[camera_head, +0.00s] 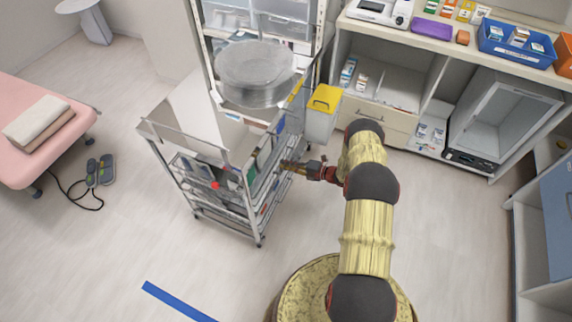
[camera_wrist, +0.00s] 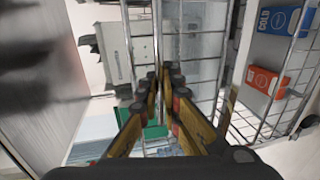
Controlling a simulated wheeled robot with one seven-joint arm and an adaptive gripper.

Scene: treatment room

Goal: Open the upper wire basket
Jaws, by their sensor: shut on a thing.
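A metal trolley (camera_head: 190,124) holds wire baskets below its top. The upper wire basket (camera_head: 262,166) shows on the trolley's right side, with boxes and packets inside. My gripper (camera_head: 288,165) reaches in from the right at that side. In the wrist view, my gripper (camera_wrist: 161,78) has its fingers close together on a wire rim (camera_wrist: 157,28) of the basket. The fingers hide the gripped stretch of wire. How far the basket is pulled out is hard to tell.
A yellow-lidded bin (camera_head: 321,115) stands just behind my gripper. A cabinet with a counter (camera_head: 440,45) lines the back right. A pink couch (camera_head: 38,160) is at the left. The floor in front of the trolley is clear. Wire mesh holds a blue box (camera_wrist: 280,18) in the wrist view.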

